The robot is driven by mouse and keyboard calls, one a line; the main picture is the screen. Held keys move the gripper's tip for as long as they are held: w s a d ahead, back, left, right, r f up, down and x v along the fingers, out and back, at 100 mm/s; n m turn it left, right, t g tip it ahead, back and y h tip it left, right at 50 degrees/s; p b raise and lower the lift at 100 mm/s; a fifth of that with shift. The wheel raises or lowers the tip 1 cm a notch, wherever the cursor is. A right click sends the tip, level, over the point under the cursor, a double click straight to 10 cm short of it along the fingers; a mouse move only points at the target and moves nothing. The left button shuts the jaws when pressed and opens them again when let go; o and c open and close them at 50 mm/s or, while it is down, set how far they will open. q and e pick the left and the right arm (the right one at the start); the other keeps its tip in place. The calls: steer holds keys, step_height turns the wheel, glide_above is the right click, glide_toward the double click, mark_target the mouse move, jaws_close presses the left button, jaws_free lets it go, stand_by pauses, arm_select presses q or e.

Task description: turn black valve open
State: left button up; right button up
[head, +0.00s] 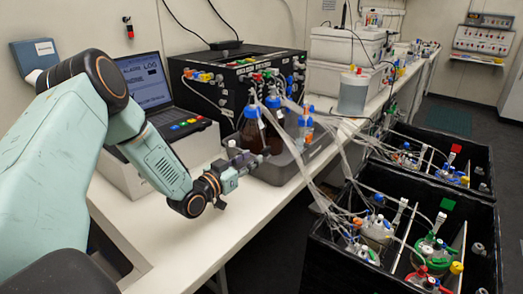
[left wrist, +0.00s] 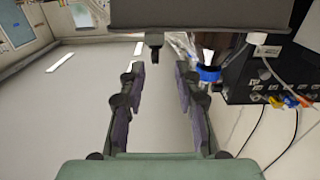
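My left gripper (head: 247,166) is at the near left end of the grey tray that holds the bottles. The left wrist view shows it too (left wrist: 158,72), with its two fingers apart and nothing between them. Just beyond the fingertips in that view, a small black knob-like part (left wrist: 154,42) sticks out from a dark edge. It may be the black valve, and its turn position cannot be told. In the head view I cannot make out the black valve for certain. My right gripper is not in view.
Brown bottles with blue caps (head: 252,112) stand in the grey tray (head: 277,172). Behind is a black control box (head: 212,100) with coloured connectors, beside a laptop (head: 147,82). Tubes run to black crates (head: 345,262) at the right. The bench front (head: 200,243) is clear.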

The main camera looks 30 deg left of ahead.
mark_target(266, 148)
arm_select(q)
steer(key=w, duration=0.4)
steer(key=w+d+b, duration=0.1)
steer(key=w, duration=0.1)
steer(key=shift+w+f, duration=0.15)
steer(key=shift+w, duration=0.2)
steer(key=shift+w+d+r, duration=0.2)
steer(key=shift+w+d, duration=0.05)
steer(key=shift+d, duration=0.05)
steer(key=shift+a+f, duration=0.1)
steer(key=shift+a, duration=0.2)
steer(key=c, duration=0.4)
steer(key=shift+d, duration=0.15)
jaws_close()
